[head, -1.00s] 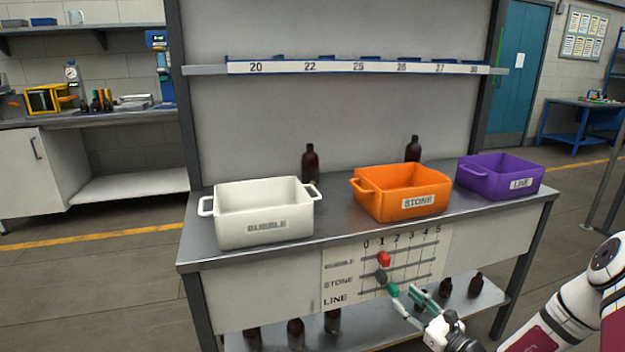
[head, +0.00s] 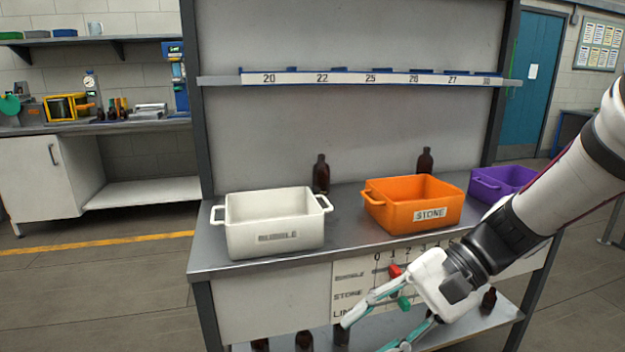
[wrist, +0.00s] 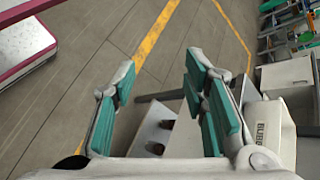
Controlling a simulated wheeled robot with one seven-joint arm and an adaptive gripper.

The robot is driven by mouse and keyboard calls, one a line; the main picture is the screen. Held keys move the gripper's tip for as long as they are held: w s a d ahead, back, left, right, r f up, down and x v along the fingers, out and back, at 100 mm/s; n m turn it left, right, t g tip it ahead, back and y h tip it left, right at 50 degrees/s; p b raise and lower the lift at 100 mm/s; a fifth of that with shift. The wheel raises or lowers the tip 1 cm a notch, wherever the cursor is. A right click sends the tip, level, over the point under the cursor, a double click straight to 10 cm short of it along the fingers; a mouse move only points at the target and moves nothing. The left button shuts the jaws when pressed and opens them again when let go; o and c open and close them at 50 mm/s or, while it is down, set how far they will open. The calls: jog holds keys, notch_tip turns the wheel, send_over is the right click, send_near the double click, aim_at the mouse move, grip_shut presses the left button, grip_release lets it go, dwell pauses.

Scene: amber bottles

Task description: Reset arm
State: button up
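My gripper (head: 363,337) is in front of the bench at lower right of centre in the head view, fingers pointing down and left. It also shows in the wrist view (wrist: 160,68), its teal-padded fingers wide apart with nothing between them. My white and black arm crosses the right side of the head view, covering part of the slider board (head: 345,308) on the bench front. A red knob (head: 395,271) and a green knob (head: 404,303) show beside the gripper, apart from it as far as I can tell.
On the bench stand a white bin (head: 276,239), an orange STONE bin (head: 413,214) and a purple bin (head: 503,184), partly behind my arm. Two amber bottles stand behind them (head: 321,174) (head: 425,161). More bottles stand on the lower shelf (head: 488,300). Floor at left is clear.

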jog(key=s+d+r+n+t+h, duration=0.1)
jog(key=s+d+r+n+h, duration=0.15)
jog(key=s+d+h, duration=0.55)
jog(key=s+d+r+n+t+h, duration=0.1)
jog(key=s+d+n+t+h, duration=0.2)
jog(key=s, duration=0.8)
notch_tip(320, 180, up, 21)
jog(key=t+p, duration=0.2)
jog(key=p, duration=1.8)
jog(key=shift+r+n, duration=0.2)
jog(key=shift+n, duration=0.25)
